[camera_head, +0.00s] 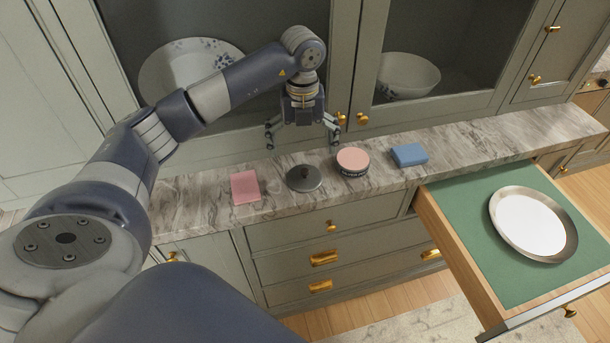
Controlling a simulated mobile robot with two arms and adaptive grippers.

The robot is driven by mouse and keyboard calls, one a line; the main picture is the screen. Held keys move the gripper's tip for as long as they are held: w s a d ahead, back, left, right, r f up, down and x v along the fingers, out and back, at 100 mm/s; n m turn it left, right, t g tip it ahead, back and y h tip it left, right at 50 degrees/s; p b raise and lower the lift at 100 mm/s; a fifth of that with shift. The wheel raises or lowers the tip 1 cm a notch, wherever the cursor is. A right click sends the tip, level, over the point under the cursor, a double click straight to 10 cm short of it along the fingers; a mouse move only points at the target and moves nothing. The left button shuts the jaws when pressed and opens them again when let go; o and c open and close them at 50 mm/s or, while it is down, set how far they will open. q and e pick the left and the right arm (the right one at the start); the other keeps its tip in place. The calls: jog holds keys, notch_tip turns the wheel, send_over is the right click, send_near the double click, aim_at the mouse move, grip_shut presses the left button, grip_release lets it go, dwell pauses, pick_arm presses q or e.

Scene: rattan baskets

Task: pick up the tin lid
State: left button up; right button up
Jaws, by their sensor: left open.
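The tin lid (304,179) looks like a dark grey round disc with a small knob on top. It lies on the marble counter between a pink pad and a round pink-topped tin (352,162). My left gripper (303,138) is open and empty, pointing down above the counter. In the picture it is straight above the lid, apart from it. My right gripper is not in view.
A pink pad (245,186) and a blue block (409,155) lie on the marble counter (500,135). An open drawer with green lining (482,245) holds a silver-rimmed plate (533,224) at the right. Glass-fronted cabinets with bowls (407,76) stand behind.

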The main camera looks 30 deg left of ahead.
aim_at(305, 169)
pick_arm(q)
notch_tip(305, 169, down, 3)
jog(key=shift+r+p, duration=0.1)
jog(key=shift+p, duration=0.2)
jog(key=shift+f, duration=0.3)
jog(key=f, duration=0.1)
jog(key=f+p, duration=0.1)
jog(key=f, duration=0.1)
jog(key=f+p, duration=0.1)
jog(key=shift+w+d+f, duration=0.1)
jog(key=shift+w+f, duration=0.1)
jog(key=shift+w, duration=0.1)
jog(key=shift+f, duration=0.2)
jog(key=c, duration=1.7)
jog(key=shift+s, duration=0.2)
jog(key=c, duration=0.7)
jog(key=shift+d, duration=0.1)
